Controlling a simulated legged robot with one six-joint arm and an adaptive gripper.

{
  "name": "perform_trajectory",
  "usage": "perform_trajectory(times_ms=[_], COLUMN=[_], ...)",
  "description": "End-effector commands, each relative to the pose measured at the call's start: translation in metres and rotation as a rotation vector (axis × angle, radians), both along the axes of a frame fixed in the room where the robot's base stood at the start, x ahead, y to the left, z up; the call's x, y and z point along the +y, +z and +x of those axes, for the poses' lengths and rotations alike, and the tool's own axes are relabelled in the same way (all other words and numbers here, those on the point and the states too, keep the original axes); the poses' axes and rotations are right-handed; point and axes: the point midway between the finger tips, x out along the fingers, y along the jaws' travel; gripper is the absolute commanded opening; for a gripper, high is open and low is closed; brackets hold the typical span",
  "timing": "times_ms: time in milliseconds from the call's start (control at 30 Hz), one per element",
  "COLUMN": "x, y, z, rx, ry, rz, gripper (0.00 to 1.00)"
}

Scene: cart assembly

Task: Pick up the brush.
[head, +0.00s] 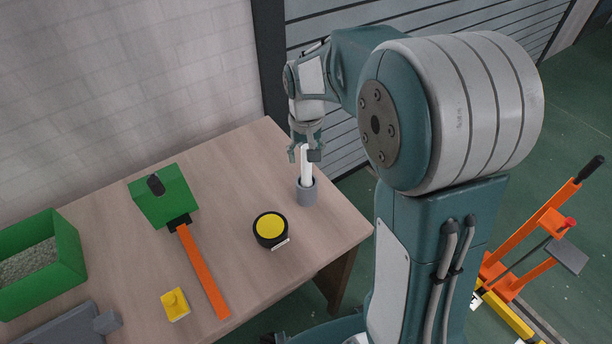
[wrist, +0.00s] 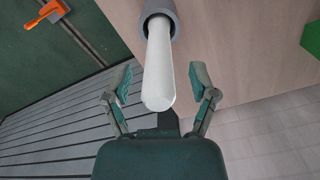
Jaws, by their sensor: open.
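The brush shows as a white rod (head: 306,166) standing upright in a grey cup (head: 307,193) near the table's right edge. In the wrist view the white handle (wrist: 158,75) points toward the camera, with the grey cup (wrist: 172,22) around its far end. Its lower end is hidden in the cup. My gripper (head: 305,155) is above the cup, at the top of the white handle. In the wrist view my gripper (wrist: 161,90) is open, with one finger on each side of the handle and a gap on both sides.
The wooden table (head: 130,240) also bears a round black and yellow item (head: 270,228), a green block (head: 163,197) with an orange bar (head: 202,270), a small yellow part (head: 174,304) and a green bin (head: 70,248). An orange frame (head: 525,240) stands on the floor at right.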

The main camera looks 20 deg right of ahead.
Motion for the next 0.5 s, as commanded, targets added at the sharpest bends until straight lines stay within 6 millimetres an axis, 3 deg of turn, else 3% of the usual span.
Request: perform_trajectory(times_ms=[67,100,233,267,500], x=[-0.0001,-0.0001,-0.0001,-0.0001,-0.0001], y=[0.0003,0.0003,0.0004,0.0004,0.0001], z=[0.0000,0.0000,0.0000,0.0000,-0.0002], rx=[0.000,0.000,0.000,0.000,0.001], ry=[0.000,0.000,0.000,0.000,0.000], rz=[0.000,0.000,0.000,0.000,0.000], gripper=[0.74,0.65,0.07,0.00,0.00])
